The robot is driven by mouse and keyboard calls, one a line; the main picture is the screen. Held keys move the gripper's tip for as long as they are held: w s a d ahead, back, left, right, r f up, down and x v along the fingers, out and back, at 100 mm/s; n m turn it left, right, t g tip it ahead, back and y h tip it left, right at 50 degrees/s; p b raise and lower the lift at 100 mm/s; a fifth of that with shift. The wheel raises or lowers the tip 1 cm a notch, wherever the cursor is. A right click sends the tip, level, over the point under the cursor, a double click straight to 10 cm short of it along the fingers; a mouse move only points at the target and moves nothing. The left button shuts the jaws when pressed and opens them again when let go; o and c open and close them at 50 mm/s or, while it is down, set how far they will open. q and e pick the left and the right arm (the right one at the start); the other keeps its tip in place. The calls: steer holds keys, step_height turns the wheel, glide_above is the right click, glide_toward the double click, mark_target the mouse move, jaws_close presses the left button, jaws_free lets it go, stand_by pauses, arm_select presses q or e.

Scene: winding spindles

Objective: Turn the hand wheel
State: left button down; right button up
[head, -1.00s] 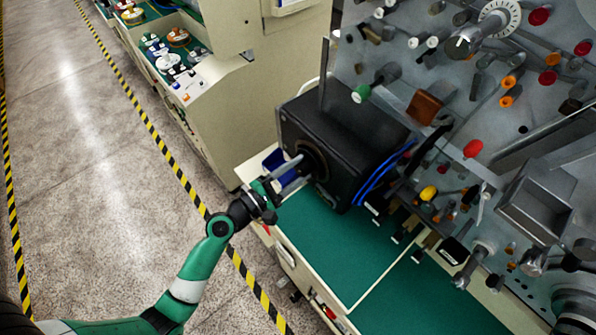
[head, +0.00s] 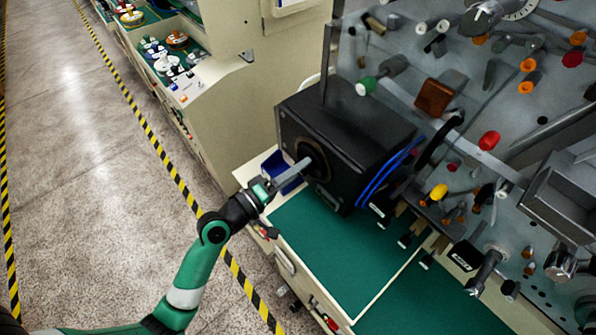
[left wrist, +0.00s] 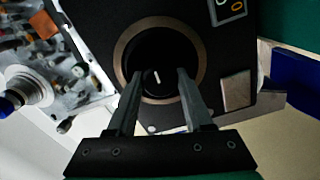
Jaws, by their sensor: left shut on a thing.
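The hand wheel (left wrist: 158,84) is a round black knob with a white mark, inside a brownish ring on the side of a black box (head: 338,127). In the head view it is a dark round (head: 314,155) partly hidden by my gripper. My left gripper (head: 298,170) reaches to it from the left. In the left wrist view its two fingers (left wrist: 160,75) lie on either side of the knob and are shut on it. The white mark points nearly straight up in that view, tilted slightly left. My right gripper is not in view.
A blue bin (head: 280,170) stands just behind the left gripper. A green work surface (head: 325,240) lies below the box. A grey panel (head: 430,60) with many knobs and pegs rises at the right, and blue cables (head: 385,175) hang beside the box. The floor at left is clear.

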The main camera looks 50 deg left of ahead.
arm_select(q)
steer(key=shift+m+b, duration=0.35)
steer(key=shift+m, duration=0.65)
steer(key=shift+c, duration=1.5)
jaws_free()
steer(key=s+b, duration=0.2)
steer(key=s, duration=0.9)
steer(key=shift+s+a, duration=0.25)
steer(key=shift+s, duration=0.1)
steer(key=shift+d, duration=0.1)
